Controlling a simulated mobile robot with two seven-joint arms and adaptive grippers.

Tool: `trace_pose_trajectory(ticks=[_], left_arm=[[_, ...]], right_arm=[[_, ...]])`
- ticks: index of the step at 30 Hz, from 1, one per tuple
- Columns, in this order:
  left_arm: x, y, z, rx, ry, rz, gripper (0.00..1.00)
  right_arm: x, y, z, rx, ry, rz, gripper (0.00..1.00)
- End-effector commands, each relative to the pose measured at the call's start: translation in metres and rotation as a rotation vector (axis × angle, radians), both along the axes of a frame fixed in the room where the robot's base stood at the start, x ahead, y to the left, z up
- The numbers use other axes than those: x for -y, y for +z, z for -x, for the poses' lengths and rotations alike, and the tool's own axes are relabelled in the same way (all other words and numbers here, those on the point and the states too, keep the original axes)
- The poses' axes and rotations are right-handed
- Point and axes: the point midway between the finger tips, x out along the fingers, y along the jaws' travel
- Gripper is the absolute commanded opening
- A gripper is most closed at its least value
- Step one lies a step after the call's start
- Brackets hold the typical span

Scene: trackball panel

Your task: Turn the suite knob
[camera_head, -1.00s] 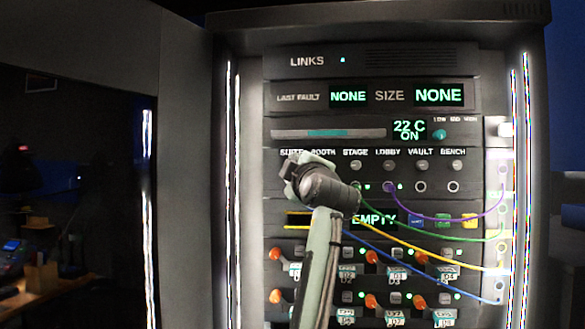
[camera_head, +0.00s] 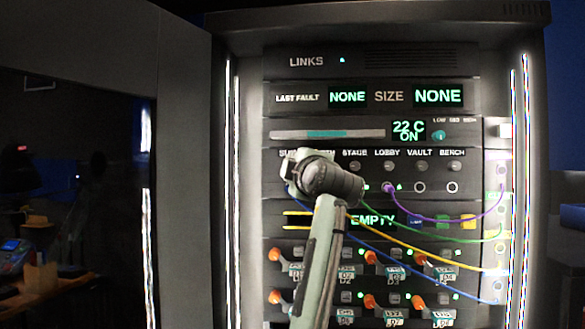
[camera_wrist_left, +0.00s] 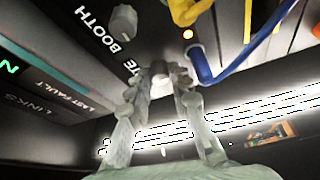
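The suite knob (camera_wrist_left: 172,72) is a small pale knob at the end of the SUITE and BOOTH label row in the left wrist view. My left gripper (camera_wrist_left: 168,82) has its fingertips on either side of it, and they look closed on it. In the head view my left gripper (camera_head: 294,167) is at the left end of the knob row and hides the suite and booth knobs. The booth knob (camera_wrist_left: 123,22) stands clear of the fingers in the left wrist view. My right gripper is not in view.
A blue cable (camera_wrist_left: 202,62) is plugged in right beside the fingers, and a yellow cable (camera_wrist_left: 190,12) is close by. The purple cable (camera_head: 440,217) and green cable (camera_head: 440,239) hang across the panel to the right. The stage knob (camera_head: 355,166) is right of my wrist.

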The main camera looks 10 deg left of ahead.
Motion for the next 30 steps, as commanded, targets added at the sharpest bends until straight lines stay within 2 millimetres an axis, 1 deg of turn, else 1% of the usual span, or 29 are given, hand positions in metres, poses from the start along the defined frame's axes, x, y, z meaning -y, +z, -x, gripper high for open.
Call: trace_pose_trajectory(ticks=[1,3,4,14,17,24,30], left_arm=[[0.000,0.000,0.000,0.000,0.000,0.000,0.28],[0.000,0.000,0.000,0.000,0.000,0.000,0.37],[0.000,0.000,0.000,0.000,0.000,0.000,0.39],[0.001,0.000,0.002,0.001,0.000,-0.001,0.39],[0.004,-0.001,0.010,0.002,-0.001,-0.002,0.39],[0.018,-0.004,0.044,0.002,-0.001,-0.001,0.39],[0.027,-0.006,0.067,0.001,0.000,0.000,0.39]], right_arm=[[0.000,0.001,0.000,0.001,-0.001,0.001,0.40],[0.001,0.002,-0.001,0.004,-0.001,0.000,0.40],[0.001,0.002,-0.001,0.005,-0.001,0.001,0.40],[0.003,0.003,-0.001,0.004,0.000,0.006,0.40],[0.003,0.003,0.000,0.004,-0.001,0.004,0.40],[0.002,0.002,-0.001,0.003,0.000,0.003,0.40],[0.001,0.002,-0.001,0.003,0.000,0.003,0.40]])
